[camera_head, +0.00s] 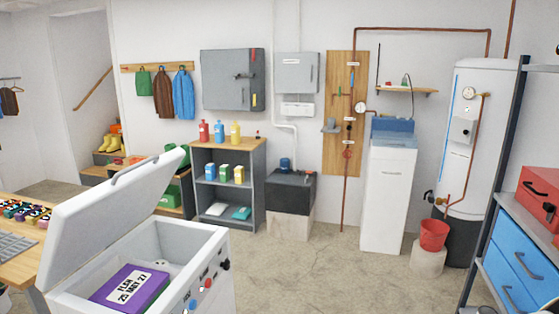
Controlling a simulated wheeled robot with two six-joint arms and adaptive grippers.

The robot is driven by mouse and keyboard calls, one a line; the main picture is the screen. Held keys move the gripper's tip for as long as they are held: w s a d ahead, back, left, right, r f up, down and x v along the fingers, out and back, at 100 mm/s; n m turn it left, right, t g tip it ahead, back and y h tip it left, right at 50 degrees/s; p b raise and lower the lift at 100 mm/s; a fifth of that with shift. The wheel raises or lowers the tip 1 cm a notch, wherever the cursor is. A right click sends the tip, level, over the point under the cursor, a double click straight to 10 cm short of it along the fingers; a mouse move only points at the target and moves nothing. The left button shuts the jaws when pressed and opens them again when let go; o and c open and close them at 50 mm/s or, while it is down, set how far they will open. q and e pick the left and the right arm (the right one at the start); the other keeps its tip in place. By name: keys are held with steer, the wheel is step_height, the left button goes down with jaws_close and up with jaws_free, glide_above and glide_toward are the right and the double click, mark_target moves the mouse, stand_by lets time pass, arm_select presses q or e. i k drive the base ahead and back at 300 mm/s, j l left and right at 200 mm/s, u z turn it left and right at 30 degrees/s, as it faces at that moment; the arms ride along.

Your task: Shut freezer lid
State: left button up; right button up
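A white chest freezer (208,241) stands at the lower left of the head view, partly cut off by the bottom edge. Its lid (112,215) is open, tilted up and leaning to the left, with a grey bar handle (148,167) along its upper edge. Inside the freezer lies a purple box (130,287) with a white label reading "FLSH 25 MAY 27". A small white item (161,264) lies behind the box. Red, blue and black knobs sit on the freezer's right side. Neither of my grippers is in view.
A wooden table (62,239) with a keyboard and small colourful items stands left of the freezer. A grey shelf (228,190) with bottles stands behind it. A blue drawer cabinet (518,262) is at the right. The concrete floor (310,275) right of the freezer is clear.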

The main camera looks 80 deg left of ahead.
mark_target(79, 228)
steer(key=u, duration=3.65)
